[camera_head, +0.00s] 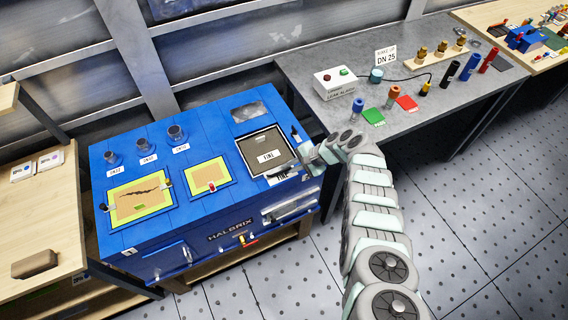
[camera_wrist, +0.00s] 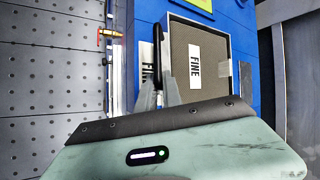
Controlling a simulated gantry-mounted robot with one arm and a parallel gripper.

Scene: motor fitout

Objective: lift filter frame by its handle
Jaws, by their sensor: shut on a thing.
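The filter frame (camera_head: 268,146) is a dark panel with a pale rim and a white FINE label, at the right end of the blue machine's top. It also shows in the wrist view (camera_wrist: 212,90). Its black handle (camera_wrist: 157,36) runs along one edge, beside the panel. My gripper (camera_wrist: 159,78) is shut on the handle, with one grey finger on each side. In the head view my gripper (camera_head: 308,158) is at the frame's right edge and its fingertips are hard to make out. I cannot tell whether the frame is clear of its seat.
A grey bench (camera_head: 440,100) with a white box (camera_head: 335,83) and coloured parts stands to the right.

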